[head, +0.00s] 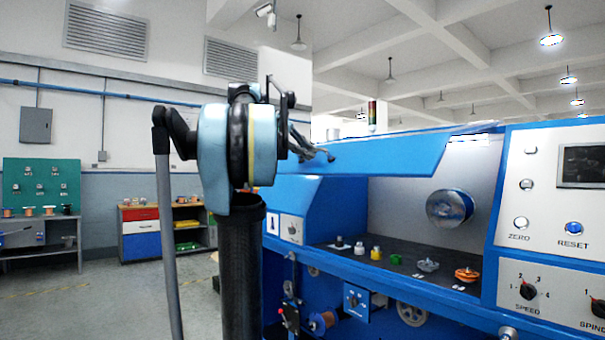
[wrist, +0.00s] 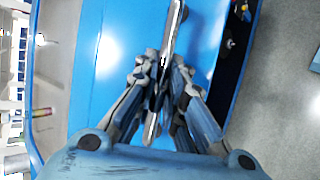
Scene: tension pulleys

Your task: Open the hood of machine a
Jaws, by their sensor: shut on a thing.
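The blue hood (head: 395,155) of the machine stands raised above the work bay in the head view, and its blue face (wrist: 105,60) fills much of the wrist view. A slim shiny metal handle bar (wrist: 176,22) runs along that face. My gripper (head: 328,157) is at the hood's left end in the head view. In the wrist view my gripper (wrist: 163,78) has its fingers closed around the handle bar. My arm hides part of the hood's left side. I see no letter naming the machine.
Under the hood, the open bay shows a dark shelf (head: 400,268) with several small coloured parts and a round metal roller (head: 450,208). A control panel (head: 560,220) stands at the right. A shelf unit (head: 165,232) and green pegboard bench (head: 42,188) stand far left, with clear floor before them.

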